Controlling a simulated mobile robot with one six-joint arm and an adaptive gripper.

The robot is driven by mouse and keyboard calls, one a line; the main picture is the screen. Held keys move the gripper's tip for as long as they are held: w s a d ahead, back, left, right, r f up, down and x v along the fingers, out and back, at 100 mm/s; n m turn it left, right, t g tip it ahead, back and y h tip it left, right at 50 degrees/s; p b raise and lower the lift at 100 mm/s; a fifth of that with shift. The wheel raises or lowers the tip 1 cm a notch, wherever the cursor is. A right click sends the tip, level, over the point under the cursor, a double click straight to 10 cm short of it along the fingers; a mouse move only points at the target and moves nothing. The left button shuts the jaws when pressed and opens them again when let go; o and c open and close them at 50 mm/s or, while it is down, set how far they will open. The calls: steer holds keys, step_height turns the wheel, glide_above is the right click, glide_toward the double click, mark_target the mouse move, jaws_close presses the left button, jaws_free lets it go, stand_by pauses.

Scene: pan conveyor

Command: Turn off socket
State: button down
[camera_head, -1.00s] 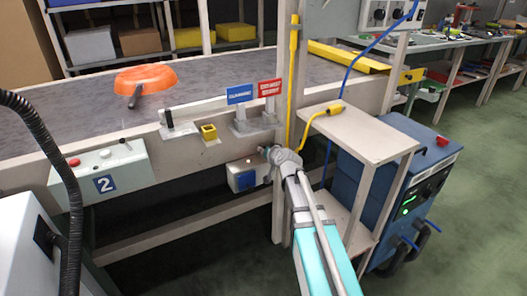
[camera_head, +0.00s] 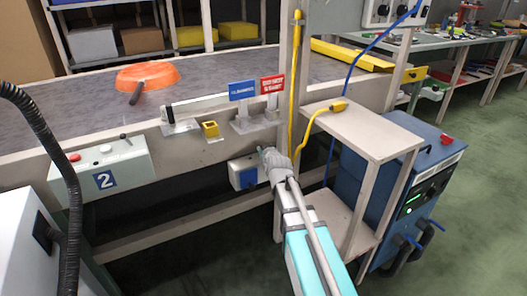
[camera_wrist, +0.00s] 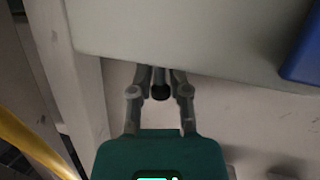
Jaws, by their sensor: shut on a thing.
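The socket (camera_head: 257,177) is a pale box with a blue cover, mounted under the conveyor's front edge. In the wrist view the pale box (camera_wrist: 215,38) fills the top, with its blue cover (camera_wrist: 304,50) at the right. My gripper (camera_head: 266,153) is at the box's right side in the head view. In the wrist view my gripper (camera_wrist: 160,78) is shut on a small dark knob (camera_wrist: 160,93) by the box's edge. The fingers and wrist partly hide the knob and the box's right side. The knob's setting cannot be read.
A wooden stand (camera_head: 345,133) and a blue machine (camera_head: 395,190) are right of my arm. A yellow cable (camera_head: 294,80) runs down the post beside the gripper. A control box (camera_head: 100,168) marked 2 is at left. An orange pan (camera_head: 147,74) lies on the conveyor.

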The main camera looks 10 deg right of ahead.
steer(key=shift+a+n+t+h+b, duration=0.2)
steer(key=shift+n+b, duration=0.1)
steer(key=shift+n, duration=0.25)
steer(key=shift+a+n+t+h+b, duration=0.15)
steer(key=shift+n+t+h+b, duration=0.1)
steer(key=shift+n, duration=0.3)
steer(key=shift+s+a, duration=0.1)
steer(key=c, duration=0.6)
jaws_free()
steer(key=shift+o, duration=0.2)
steer(key=shift+s, duration=0.2)
